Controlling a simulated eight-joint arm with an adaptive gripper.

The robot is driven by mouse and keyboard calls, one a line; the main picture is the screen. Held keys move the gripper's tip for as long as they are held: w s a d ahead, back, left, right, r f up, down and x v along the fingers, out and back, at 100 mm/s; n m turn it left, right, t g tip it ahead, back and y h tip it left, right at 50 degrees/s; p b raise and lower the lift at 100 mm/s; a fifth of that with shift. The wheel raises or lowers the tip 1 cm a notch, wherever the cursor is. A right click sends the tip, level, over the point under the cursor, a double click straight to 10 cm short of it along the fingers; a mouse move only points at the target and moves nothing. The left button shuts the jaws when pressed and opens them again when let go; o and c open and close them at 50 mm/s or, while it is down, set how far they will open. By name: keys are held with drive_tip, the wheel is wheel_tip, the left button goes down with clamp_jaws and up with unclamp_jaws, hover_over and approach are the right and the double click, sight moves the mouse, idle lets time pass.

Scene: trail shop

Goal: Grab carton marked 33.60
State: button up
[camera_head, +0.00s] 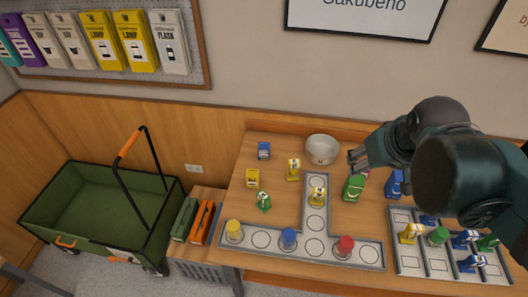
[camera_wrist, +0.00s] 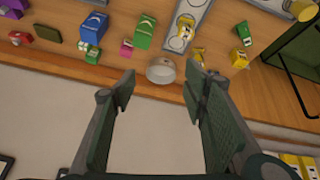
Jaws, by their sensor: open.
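Several small cartons stand on the wooden table, and no price marking is legible, so I cannot tell which is marked 33.60. In the head view there are a dark blue carton (camera_head: 264,150), a yellow carton (camera_head: 253,178), a green carton (camera_head: 354,188) and a blue carton (camera_head: 395,184). The wrist view shows the green carton (camera_wrist: 145,31), the blue carton (camera_wrist: 94,27) and a yellow carton (camera_wrist: 239,59). My gripper (camera_wrist: 160,88) is open and empty, above the table's back edge near the bowl. My arm hides part of the table's right side.
A metal bowl (camera_head: 322,150) stands at the back. A sectioned tray (camera_head: 409,264) holds several items at right. A green cart (camera_head: 90,205) stands left of the table. Boxes hang on the wall pegboard (camera_head: 85,76).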

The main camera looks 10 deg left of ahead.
drive_tip(key=w+a+n+g, duration=0.2)
drive_tip(key=w+a+n, duration=0.4)
drive_tip(key=w, duration=0.5)
drive_tip(key=n+g+p, duration=0.1)
drive_tip(key=n+g, duration=0.3)
drive_tip(key=n, duration=0.6)
hover_over(265, 145)
wheel_tip(265, 145, down, 24)
drive_tip(key=shift+d, duration=0.15)
drive_tip(key=shift+f, duration=0.25)
drive_tip(key=shift+f, duration=1.3)
drive_tip(key=shift+a, duration=0.2)
